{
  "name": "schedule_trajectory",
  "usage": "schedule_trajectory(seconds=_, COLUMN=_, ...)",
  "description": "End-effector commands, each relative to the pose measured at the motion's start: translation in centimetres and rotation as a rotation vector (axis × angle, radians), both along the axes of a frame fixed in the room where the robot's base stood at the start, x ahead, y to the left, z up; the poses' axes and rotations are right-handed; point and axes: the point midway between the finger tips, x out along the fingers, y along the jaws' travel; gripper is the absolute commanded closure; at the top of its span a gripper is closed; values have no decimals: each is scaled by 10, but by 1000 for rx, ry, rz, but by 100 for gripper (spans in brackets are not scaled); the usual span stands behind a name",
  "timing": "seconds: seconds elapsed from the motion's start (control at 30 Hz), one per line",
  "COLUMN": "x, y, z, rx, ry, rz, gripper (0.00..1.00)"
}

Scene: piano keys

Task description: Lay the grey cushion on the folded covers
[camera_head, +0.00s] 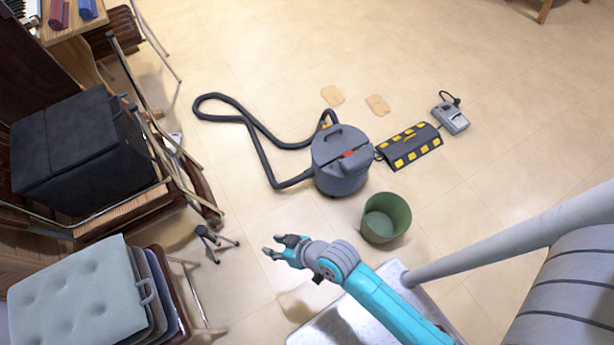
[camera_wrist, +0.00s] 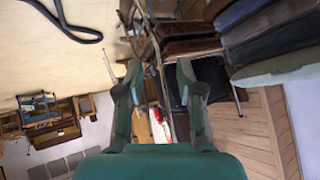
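The grey cushion (camera_head: 72,292), pale and tufted with a loop handle on its side, lies on top of a stack of darker cushions at the lower left of the head view. Its pale edge also shows in the wrist view (camera_wrist: 282,66) at the right. A dark grey block with soft edges (camera_head: 75,150), apparently the folded covers, rests on a wood-slatted seat above the stack. My gripper (camera_head: 275,246) is open and empty over the floor, well to the right of both. In the wrist view my gripper (camera_wrist: 160,72) shows two spread fingers.
Metal chair legs and a small black tripod foot (camera_head: 214,242) stand between my gripper and the stack. A green bin (camera_head: 386,218) and a grey vacuum cleaner (camera_head: 340,160) with a hose stand beyond. A striped cable ramp (camera_head: 408,147) lies farther off.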

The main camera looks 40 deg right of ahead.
Motion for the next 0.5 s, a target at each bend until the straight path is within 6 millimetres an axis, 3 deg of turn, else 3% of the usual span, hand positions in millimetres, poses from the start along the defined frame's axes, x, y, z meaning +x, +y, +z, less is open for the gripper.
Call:
schedule_trajectory(seconds=0.03, x=-17, y=-14, z=2, rx=-11, ry=-20, rz=-40, gripper=63)
schedule_trajectory(seconds=0.27, x=-76, y=-66, z=36, rx=-59, ry=-156, rz=-193, gripper=63)
schedule_trajectory(seconds=0.5, x=-137, y=-104, z=97, rx=-109, ry=-309, rz=-306, gripper=63)
